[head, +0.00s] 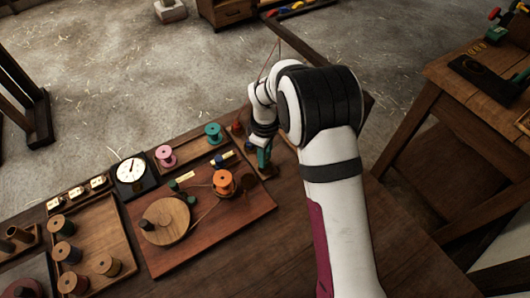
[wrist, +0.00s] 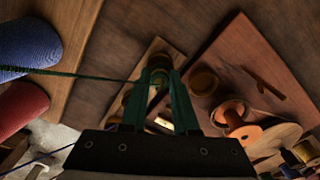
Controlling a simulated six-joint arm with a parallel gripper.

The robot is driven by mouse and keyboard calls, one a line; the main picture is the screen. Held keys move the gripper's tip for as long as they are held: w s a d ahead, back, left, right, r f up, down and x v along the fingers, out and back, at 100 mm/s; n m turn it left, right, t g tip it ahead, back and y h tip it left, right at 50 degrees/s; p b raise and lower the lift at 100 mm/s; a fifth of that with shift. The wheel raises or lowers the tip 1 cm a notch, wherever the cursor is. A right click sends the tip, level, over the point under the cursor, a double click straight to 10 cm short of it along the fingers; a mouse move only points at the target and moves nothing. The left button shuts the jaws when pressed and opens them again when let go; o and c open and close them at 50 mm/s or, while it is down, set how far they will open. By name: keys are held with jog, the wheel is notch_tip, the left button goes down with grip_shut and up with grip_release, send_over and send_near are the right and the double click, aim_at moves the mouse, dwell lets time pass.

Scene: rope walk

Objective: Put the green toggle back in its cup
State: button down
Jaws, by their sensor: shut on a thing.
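My gripper (head: 264,158) is over the right end of the dark bench, beside the wooden winding board. In the wrist view its two dark green fingers (wrist: 160,92) are shut on the green toggle (wrist: 159,76), which shows as a small green piece between the tips. A green cord (wrist: 75,75) runs from it to the left. A narrow wooden strip (wrist: 150,55) lies beneath the tips. Its cup is hard to make out; the toggle's base and its height above the strip are hidden. A round brown piece (wrist: 203,82) sits to the right.
The winding board (head: 215,235) carries an orange spool (head: 223,182) and a wooden disc (head: 165,221). A teal spool (head: 213,133) and a pink spool (head: 165,155) stand in a tray behind. Blue (wrist: 28,42) and red (wrist: 20,108) spools are close left in the wrist view.

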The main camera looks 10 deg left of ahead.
jog(key=shift+f, duration=0.4)
jog(key=shift+f, duration=0.1)
jog(key=c, duration=0.6)
grip_release()
jog(key=shift+o, duration=0.4)
jog(key=o, duration=0.3)
notch_tip(320, 180, up, 8)
jog(key=shift+f, duration=0.25)
jog(key=shift+r, duration=0.25)
